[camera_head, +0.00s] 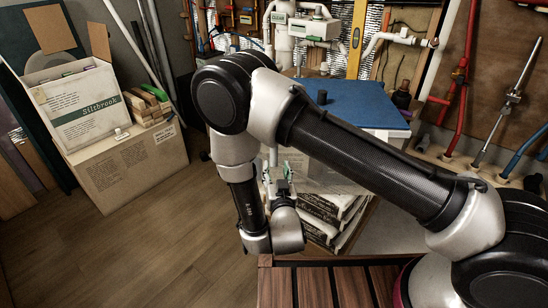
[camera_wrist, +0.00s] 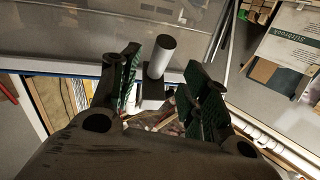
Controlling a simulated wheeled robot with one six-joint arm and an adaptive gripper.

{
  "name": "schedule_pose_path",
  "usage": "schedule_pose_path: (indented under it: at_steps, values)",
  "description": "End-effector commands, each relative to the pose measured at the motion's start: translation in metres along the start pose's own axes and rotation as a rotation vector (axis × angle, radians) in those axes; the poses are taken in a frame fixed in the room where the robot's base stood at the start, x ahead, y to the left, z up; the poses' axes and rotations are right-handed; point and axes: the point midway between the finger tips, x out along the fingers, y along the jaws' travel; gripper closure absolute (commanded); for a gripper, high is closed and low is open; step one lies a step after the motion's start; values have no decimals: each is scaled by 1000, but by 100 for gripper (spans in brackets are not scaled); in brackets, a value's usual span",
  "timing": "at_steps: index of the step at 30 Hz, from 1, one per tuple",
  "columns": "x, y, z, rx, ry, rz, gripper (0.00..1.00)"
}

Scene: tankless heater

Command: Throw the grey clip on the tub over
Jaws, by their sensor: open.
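The tub shows in the head view under a flat blue lid (camera_head: 362,103), partly hidden behind my arm. In the wrist view a light grey upright cylinder on a dark block (camera_wrist: 160,56) looks like the clip; a thin blue edge (camera_wrist: 65,70) runs beside it. My gripper (camera_head: 279,184) is low at the tub's left front in the head view. In the wrist view its green-padded fingers (camera_wrist: 160,82) are open, one on each side of the grey piece. I cannot tell whether they touch it. The clip is not clear in the head view.
Stacked bags (camera_head: 318,207) lie below the tub. A slatted wooden surface (camera_head: 330,287) is in front. A large cardboard box (camera_head: 130,165) with a Siltbrook box (camera_head: 80,107) stands at left. Pipes (camera_head: 462,75) line the right wall. The wooden floor (camera_head: 170,250) at left is clear.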

Motion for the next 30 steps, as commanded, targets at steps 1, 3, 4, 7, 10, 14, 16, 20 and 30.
schedule_pose_path:
  at_steps: [1, 3, 4, 7, 10, 14, 16, 20, 30]
  values:
    - [4, 0, 0, 1, 7, 1, 54]
    - [13, 1, -1, 2, 9, 2, 54]
    - [18, 1, -1, 2, 9, 2, 54]
    - [36, 1, -2, 3, 8, 3, 54]
    - [53, 1, -2, 3, 8, 3, 54]
    - [68, 0, -2, 2, 7, 1, 54]
    - [73, 0, -2, 1, 6, 1, 54]
    - [76, 0, -1, 0, 5, -1, 54]
    - [76, 0, -1, 0, 5, -1, 85]
